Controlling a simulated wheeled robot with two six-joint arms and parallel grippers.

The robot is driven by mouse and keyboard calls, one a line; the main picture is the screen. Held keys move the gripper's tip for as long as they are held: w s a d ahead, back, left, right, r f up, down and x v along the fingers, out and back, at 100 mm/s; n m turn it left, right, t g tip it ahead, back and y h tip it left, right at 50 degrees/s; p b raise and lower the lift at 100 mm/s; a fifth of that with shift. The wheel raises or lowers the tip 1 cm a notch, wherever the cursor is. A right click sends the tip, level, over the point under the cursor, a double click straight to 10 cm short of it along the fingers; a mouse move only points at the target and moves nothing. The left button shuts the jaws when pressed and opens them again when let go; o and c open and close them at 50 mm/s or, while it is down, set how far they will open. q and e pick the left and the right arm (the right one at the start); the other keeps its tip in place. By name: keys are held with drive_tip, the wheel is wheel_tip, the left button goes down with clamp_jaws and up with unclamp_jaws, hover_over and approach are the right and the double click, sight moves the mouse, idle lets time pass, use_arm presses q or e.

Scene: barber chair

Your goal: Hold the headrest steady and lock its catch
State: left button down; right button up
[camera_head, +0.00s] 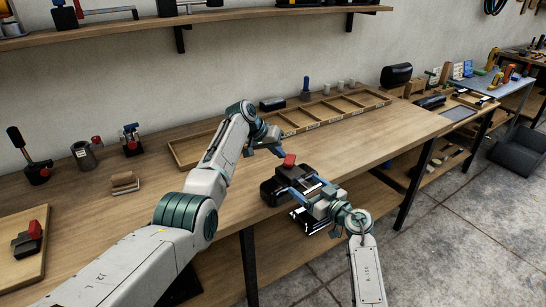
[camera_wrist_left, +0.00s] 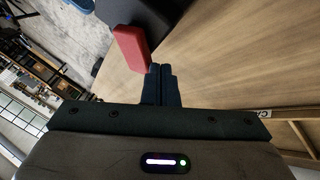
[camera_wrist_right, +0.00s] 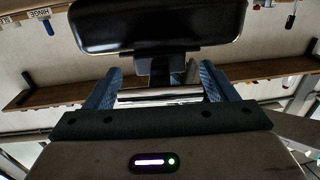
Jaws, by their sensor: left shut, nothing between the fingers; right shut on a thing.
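The black headrest (camera_head: 270,194) is at the front edge of the workbench, and its dark pad (camera_wrist_right: 155,25) fills the top of the right wrist view. Its red catch (camera_head: 289,160) stands up on a black block, and shows in the left wrist view (camera_wrist_left: 130,48). My left gripper (camera_head: 279,151) is shut and empty. Its fingertips (camera_wrist_left: 160,72) are right beside the catch's end; I cannot tell whether they touch. My right gripper (camera_head: 312,196) is shut on the headrest. Its blue fingers (camera_wrist_right: 160,88) stand either side of a metal bar below the pad.
A divided wooden tray (camera_head: 297,130) lies along the back of the workbench (camera_head: 395,140). Tools and a wooden block (camera_head: 124,183) stand at the left. A board (camera_head: 20,265) with a black-and-red part lies front left. A shelf (camera_head: 120,29) hangs above.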

use_arm(q)
drive_tip(key=shift+w+d, duration=0.3)
drive_tip(key=shift+d, duration=0.3)
drive_tip(key=shift+w+d, duration=0.25)
drive_tip(key=shift+d, duration=0.45)
drive_tip(key=shift+s, duration=0.15)
idle(0.6)
drive_tip(key=shift+s+a, duration=0.2)
drive_tip(key=shift+s, duration=0.45)
drive_tip(key=v, duration=1.2)
